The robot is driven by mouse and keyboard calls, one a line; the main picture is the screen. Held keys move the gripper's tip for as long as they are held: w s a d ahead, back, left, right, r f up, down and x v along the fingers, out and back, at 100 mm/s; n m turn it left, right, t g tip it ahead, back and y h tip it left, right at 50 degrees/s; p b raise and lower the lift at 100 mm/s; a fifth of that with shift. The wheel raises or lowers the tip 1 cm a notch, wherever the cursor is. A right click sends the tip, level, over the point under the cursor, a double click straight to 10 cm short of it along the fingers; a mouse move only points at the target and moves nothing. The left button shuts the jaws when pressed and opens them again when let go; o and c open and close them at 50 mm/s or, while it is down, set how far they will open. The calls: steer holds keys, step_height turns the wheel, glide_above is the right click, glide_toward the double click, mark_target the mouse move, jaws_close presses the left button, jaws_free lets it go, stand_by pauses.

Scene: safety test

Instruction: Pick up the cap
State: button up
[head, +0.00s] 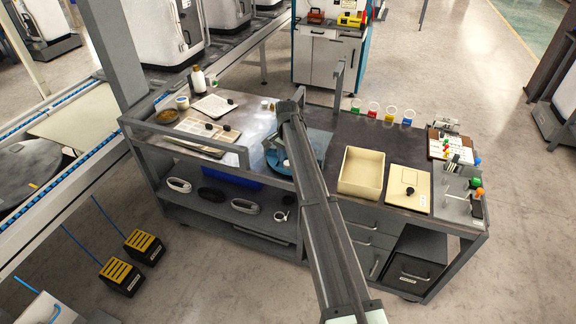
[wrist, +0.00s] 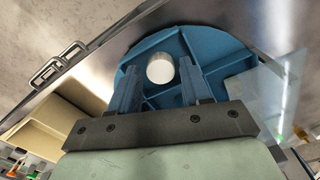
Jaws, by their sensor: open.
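A white round piece that looks like the cap (wrist: 160,68) shows in the wrist view, over a blue round tray (wrist: 222,68) with raised dividers. My gripper (wrist: 158,76) is open, its two blue fingers left and right of the white piece in the picture. A gap shows between the piece and each finger, and I cannot tell the height between them. In the head view the blue tray (head: 318,142) is partly covered by my arm. My fingers are hidden there.
A beige open box (head: 361,173) and a beige board with a black knob (head: 407,188) stand right of the tray. Several coloured cups (head: 373,109) line the back edge. A grey rail (head: 190,141) runs along the front left. Dark worktop behind the box is clear.

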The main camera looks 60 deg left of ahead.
steer(key=shift+f, duration=0.75)
steer(key=c, duration=0.8)
